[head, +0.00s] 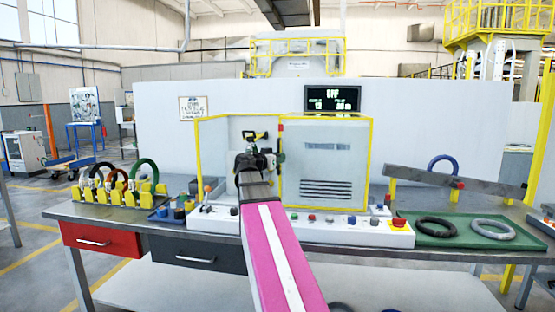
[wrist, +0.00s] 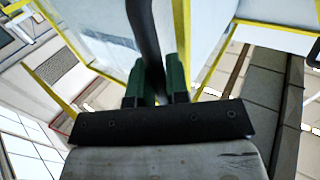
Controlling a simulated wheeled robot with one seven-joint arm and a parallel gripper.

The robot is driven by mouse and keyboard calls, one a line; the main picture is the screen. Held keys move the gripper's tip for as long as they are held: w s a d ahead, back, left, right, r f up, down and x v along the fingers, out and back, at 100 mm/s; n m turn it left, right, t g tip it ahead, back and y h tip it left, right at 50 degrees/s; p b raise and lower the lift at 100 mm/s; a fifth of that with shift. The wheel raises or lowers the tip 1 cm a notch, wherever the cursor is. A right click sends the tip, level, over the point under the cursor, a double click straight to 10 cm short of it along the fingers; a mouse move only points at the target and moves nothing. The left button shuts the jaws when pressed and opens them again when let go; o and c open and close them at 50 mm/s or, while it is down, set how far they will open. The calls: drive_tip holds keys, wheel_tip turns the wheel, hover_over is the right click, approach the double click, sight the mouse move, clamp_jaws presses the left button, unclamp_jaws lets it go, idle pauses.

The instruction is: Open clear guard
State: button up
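The clear guard (head: 197,155) is a see-through panel in a yellow frame at the left front of the white machine in the head view. Yellow frame bars also cross the wrist view (wrist: 182,25). My gripper (head: 262,150) is at the guard's right part, near its middle post, and my arm hides what is behind it. In the wrist view my green fingers (wrist: 155,82) stand on both sides of a dark curved bar (wrist: 143,30), with no clear gap showing. The bar looks like a handle; its far end is not clear.
A grey door panel (head: 325,160) is right of the guard. A control strip (head: 330,227) with buttons runs along the bench front. Coils on a yellow rack (head: 118,198) stand left. A green tray (head: 465,240) with two rings lies right, below a sloping grey bar (head: 455,183).

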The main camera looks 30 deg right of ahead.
drive_tip(key=shift+o, duration=0.3)
drive_tip(key=v, duration=1)
drive_tip(key=shift+s+a, duration=0.2)
drive_tip(key=shift+a, duration=0.15)
